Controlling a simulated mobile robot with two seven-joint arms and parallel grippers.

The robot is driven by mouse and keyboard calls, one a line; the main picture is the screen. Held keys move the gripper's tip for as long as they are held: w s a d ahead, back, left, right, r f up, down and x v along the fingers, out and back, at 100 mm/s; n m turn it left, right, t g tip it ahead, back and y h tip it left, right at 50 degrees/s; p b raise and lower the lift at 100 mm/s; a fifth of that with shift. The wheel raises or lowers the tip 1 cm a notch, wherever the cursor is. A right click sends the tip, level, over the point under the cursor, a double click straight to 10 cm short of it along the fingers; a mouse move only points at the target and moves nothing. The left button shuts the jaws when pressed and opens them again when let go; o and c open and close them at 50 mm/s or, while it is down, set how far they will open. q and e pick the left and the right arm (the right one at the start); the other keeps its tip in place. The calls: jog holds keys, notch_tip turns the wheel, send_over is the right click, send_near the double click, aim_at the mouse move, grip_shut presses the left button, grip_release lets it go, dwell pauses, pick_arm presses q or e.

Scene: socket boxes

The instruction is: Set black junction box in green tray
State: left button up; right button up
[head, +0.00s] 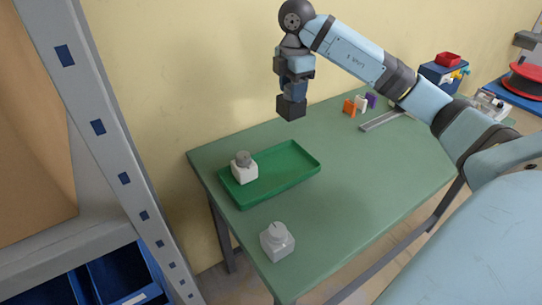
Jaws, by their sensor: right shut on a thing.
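My right gripper (295,88) points down above the far part of the green table. It is shut on the black junction box (291,108), which hangs in the air under it, apart from the table and the tray. The green tray (287,178) lies on the left part of the table, to the left of and below the held box in the picture. A white box with a grey round top (244,170) stands in the tray's left end. The rest of the tray is bare. My left gripper is not in view.
Orange, white and purple pieces (360,104) and a metal rail (381,121) lie at the back right. The middle of the table (355,180) is clear. A metal shelf post (100,130) rises at left.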

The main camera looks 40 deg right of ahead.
aim_at(292, 108)
notch_tip(292, 108, down, 18)
jog(key=shift+r+b, duration=0.2)
jog(key=shift+b, duration=0.65)
jog(key=shift+f, duration=0.15)
jog(key=o, duration=1)
notch_tip(292, 108, up, 12)
jog(key=shift+r+p, duration=0.2)
jog(key=shift+p, duration=0.5)
